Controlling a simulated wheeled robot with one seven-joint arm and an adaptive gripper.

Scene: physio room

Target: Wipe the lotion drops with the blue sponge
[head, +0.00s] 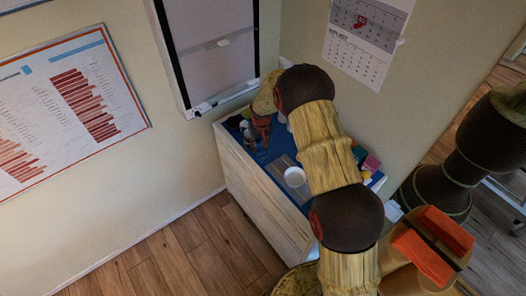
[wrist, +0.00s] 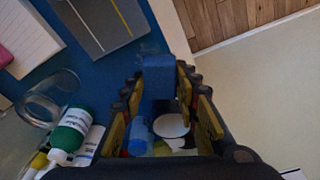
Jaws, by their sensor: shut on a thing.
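My gripper (wrist: 160,85) is shut on the blue sponge (wrist: 160,72), which stands between the fingertips in the wrist view. In the head view my gripper (head: 260,130) is over the far left part of the blue-topped cabinet (head: 268,225); the sponge is hard to make out there. I cannot tell whether the sponge touches the blue top. A white round patch (wrist: 172,125) shows between the fingers; I cannot tell whether it is lotion or an object. No lotion drops can be clearly identified.
A white-and-green bottle (wrist: 72,132) and a clear glass (wrist: 48,98) are left of my gripper in the wrist view. A grey notebook (wrist: 100,22) and a notepad (wrist: 25,38) lie beyond. Walls border the cabinet.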

